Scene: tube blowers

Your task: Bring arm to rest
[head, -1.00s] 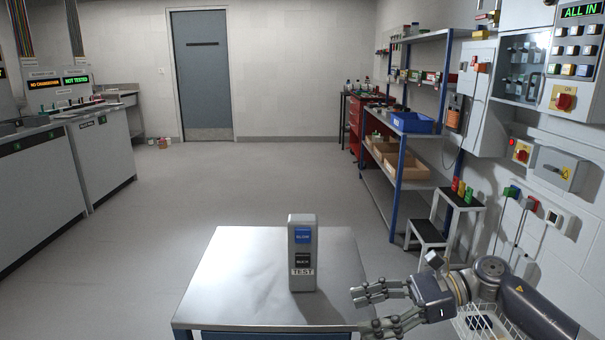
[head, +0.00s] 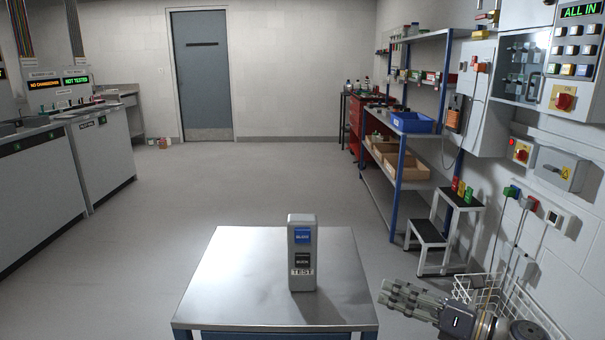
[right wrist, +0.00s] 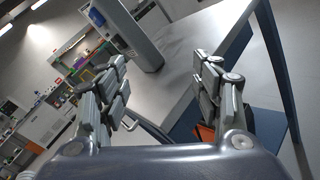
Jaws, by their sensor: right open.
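My right gripper (head: 410,302) is at the lower right of the head view, just beyond the right edge of the metal table (head: 235,280). It is empty, and nothing touches its fingers. In the right wrist view its two fingers (right wrist: 160,92) stand apart, with the table (right wrist: 182,45) beyond them. My left gripper is in neither view.
A white wire basket (head: 478,290) is behind my right arm. A step stool (head: 436,243) and a blue-framed shelf (head: 396,190) stand to the right. Grey cabinets (head: 100,155) line the left. The floor (head: 230,185) between is clear.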

